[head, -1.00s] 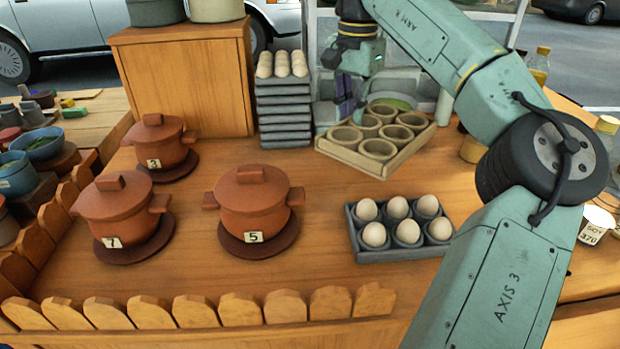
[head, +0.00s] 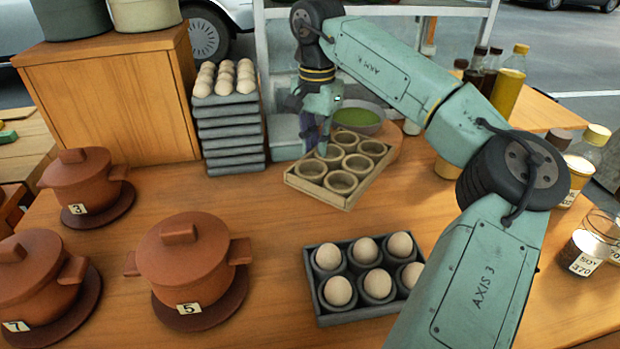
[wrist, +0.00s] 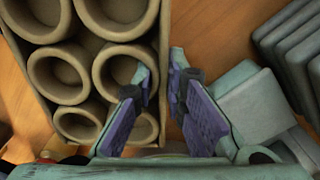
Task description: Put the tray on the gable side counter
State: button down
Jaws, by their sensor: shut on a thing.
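The beige tray (head: 317,193) holds several empty round cups and sits towards the back of the wooden counter (head: 285,225). My gripper (head: 322,143) is at the tray's left rear side, fingers pointing down. In the wrist view my gripper (wrist: 165,75) has one finger on each side of the tray's wall (wrist: 160,55) and is shut on it. I cannot tell whether the tray's underside touches the counter. A second, grey tray (head: 325,318) with several eggs stands nearer the front. Which surface is the gable side counter is not clear.
Lidded clay pots (head: 185,262) stand at left. A stack of grey trays with eggs on top (head: 233,140) is left of my gripper. A green-filled bowl (head: 365,118) is close behind the tray. Bottles (head: 508,85) and a jar (head: 583,255) stand at right.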

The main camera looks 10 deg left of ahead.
notch_tip(320, 180, down, 8)
jog(key=shift+f+p, duration=0.1)
jog(key=shift+p, duration=0.35)
jog(key=c, duration=1.6)
grip_release()
jog(key=shift+c, duration=0.2)
notch_tip(320, 180, up, 12)
jog(key=shift+r+b, duration=0.1)
jog(key=shift+b, duration=0.55)
